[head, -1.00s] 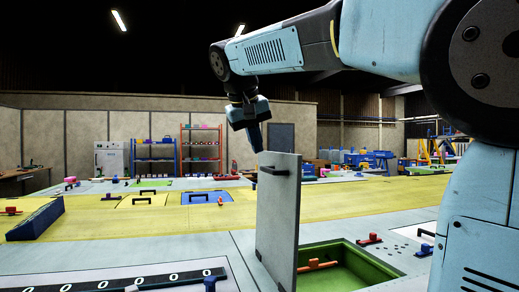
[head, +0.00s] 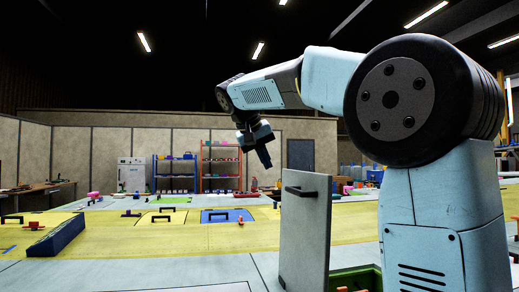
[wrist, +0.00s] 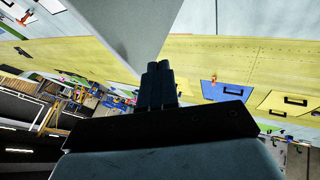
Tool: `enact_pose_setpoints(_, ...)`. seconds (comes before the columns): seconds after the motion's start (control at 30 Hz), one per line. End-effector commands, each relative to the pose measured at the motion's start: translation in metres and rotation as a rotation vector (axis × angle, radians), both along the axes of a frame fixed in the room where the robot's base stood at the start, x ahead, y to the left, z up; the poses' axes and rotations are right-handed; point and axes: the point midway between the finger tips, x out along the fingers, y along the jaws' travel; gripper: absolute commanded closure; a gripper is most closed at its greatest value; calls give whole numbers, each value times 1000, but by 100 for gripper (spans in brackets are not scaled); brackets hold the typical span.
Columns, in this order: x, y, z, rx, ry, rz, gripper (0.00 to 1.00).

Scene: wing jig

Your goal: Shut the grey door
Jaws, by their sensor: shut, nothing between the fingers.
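The grey door (head: 306,238) stands upright, open, at the lower middle of the head view, with a dark handle (head: 300,192) near its top. The green-lined opening (head: 357,279) is to its right, partly cut off by the frame. My gripper (head: 267,164) is shut and empty, pointing down, above and to the left of the door's top edge, seemingly apart from it. In the wrist view my gripper's fingers (wrist: 158,68) are together, and the grey door (wrist: 130,25) shows just beyond their tips as a pale wedge.
A blue block (head: 58,236) lies on the yellow surface (head: 180,236) at left. A blue panel (head: 228,216) with a handle is set in the yellow surface. Shelves and a closed dark door (head: 300,154) stand far back. The air left of the grey door is clear.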

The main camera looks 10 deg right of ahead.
Motion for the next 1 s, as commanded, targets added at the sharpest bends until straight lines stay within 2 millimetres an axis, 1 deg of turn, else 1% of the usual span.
enact_pose_setpoints(0.03, 3, -5, -8, 0, 1, -2, 100)
enact_pose_setpoints(0.13, 9, -13, -21, 0, 1, -2, 100)
enact_pose_setpoints(0.3, 9, -37, -20, 0, -1, -3, 100)
enact_pose_setpoints(0.43, 9, -47, -20, 0, 0, -2, 100)
enact_pose_setpoints(0.6, 9, -52, -20, 1, -1, -2, 100)
enact_pose_setpoints(1.0, 10, -52, -21, 5, 0, 1, 100)
